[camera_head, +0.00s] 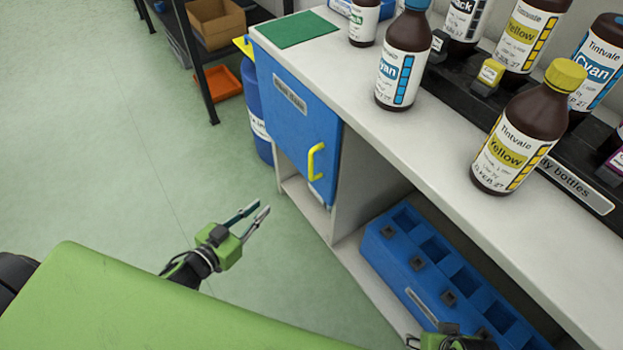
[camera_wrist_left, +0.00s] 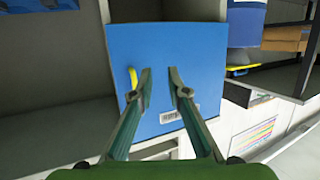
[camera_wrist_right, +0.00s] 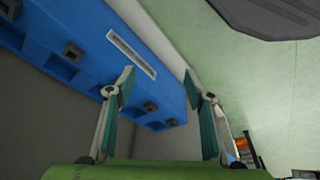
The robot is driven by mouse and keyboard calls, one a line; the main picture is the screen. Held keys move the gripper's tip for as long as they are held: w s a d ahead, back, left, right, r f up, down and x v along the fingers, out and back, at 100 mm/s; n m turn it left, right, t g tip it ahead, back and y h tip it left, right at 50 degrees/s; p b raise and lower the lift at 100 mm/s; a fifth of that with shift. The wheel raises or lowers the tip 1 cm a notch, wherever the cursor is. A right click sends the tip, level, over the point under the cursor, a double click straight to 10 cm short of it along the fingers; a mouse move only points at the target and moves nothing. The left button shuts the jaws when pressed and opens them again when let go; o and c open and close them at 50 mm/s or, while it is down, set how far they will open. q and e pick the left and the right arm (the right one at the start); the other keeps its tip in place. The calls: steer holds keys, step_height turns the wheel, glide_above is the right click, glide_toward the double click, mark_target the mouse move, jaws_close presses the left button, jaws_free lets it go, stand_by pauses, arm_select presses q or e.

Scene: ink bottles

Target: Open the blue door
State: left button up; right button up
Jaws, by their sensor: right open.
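The blue door (camera_head: 300,125) is shut on the front of the white bench. It has a yellow handle (camera_head: 315,161) low on its right side and a label plate at the top. My left gripper (camera_head: 263,206) is open and empty, in front of the door, below and left of the handle and apart from it. In the left wrist view, the blue door (camera_wrist_left: 195,70) lies beyond the open fingers, with the yellow handle (camera_wrist_left: 133,77) just left of them. My right gripper (camera_wrist_right: 158,78) is open near the blue rack; only part of it shows in the head view.
The blue slotted rack (camera_head: 425,247) stands on the shelf under the bench. Ink bottles, including a cyan one (camera_head: 403,65) and a yellow one (camera_head: 520,130), stand on top. A blue drum (camera_head: 256,110) stands beside the door's left edge. The green floor in front is clear.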

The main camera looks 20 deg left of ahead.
arm_select(q)
steer(key=d+r+m+t+h+b, duration=0.1)
steer(key=d+r+m+h+b, duration=0.15)
steer(key=d+r+h, duration=0.4)
arm_select(e)
steer(key=v, duration=0.6)
arm_select(q)
steer(key=y+b, duration=0.1)
steer(key=y, duration=0.2)
glide_toward(310, 166)
steer(key=x, duration=0.3)
steer(key=shift+h, duration=0.25)
steer(key=shift+b+x, duration=0.65)
steer(key=shift+x, duration=3.25)
arm_select(e)
steer(key=w+a+r+t, duration=0.1)
steer(key=w+t, duration=0.2)
steer(key=w, duration=0.3)
steer(key=shift+a+y, duration=0.3)
arm_select(q)
steer(key=shift+a+f, duration=0.15)
arm_select(e)
steer(key=shift+w+r, duration=0.1)
steer(key=shift+w, duration=0.05)
arm_select(q)
jaws_close()
